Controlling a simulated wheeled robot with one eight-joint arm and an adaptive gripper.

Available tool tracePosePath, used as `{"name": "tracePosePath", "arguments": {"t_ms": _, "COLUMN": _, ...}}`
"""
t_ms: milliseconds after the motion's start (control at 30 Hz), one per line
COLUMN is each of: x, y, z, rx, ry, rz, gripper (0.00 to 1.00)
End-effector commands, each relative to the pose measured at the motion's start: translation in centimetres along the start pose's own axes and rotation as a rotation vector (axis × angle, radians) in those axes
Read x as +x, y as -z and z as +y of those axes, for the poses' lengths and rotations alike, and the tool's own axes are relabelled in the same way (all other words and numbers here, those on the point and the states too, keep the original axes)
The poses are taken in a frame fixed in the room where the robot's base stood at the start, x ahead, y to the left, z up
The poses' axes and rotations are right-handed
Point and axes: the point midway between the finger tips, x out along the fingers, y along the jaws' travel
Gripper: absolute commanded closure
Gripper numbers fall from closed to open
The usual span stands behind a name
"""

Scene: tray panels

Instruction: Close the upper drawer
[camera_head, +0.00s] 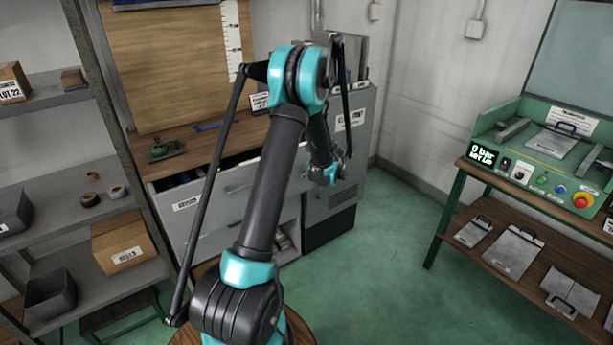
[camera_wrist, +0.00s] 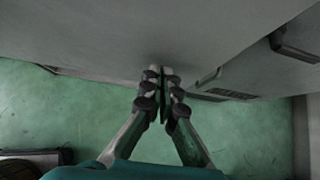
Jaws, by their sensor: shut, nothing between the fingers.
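The upper drawer (camera_head: 185,203) is in the grey cabinet under the wooden worktop in the head view. It stands partly open, with a dark gap and some contents showing behind its labelled front. My arm crosses in front of its right part and hides some of it. My gripper (camera_wrist: 162,72) is shut and empty in the wrist view, its fingertips together close to a grey panel (camera_wrist: 90,35). I cannot tell whether the tips touch it, or which panel it is. In the head view my gripper's fingers cannot be made out.
A dark handle (camera_wrist: 292,45) and a smaller one (camera_wrist: 208,78) show in the wrist view. A shelf unit (camera_head: 75,190) stands left. A green press bench (camera_head: 540,160) stands right. Green floor (camera_head: 390,260) is clear between the cabinet and the bench.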

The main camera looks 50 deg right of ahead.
Motion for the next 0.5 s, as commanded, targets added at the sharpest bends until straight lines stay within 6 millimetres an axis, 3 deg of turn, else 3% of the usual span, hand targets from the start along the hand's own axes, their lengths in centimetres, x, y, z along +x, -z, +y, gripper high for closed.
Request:
{"name": "tracePosePath", "arguments": {"t_ms": 167, "x": 1.2, "y": -1.2, "z": 0.0, "rx": -0.001, "ry": -0.002, "rz": 0.000, "gripper": 1.00}}
{"name": "tracePosePath", "arguments": {"t_ms": 500, "x": 6.6, "y": -6.6, "z": 0.0, "rx": -0.001, "ry": -0.001, "rz": 0.000, "gripper": 1.00}}
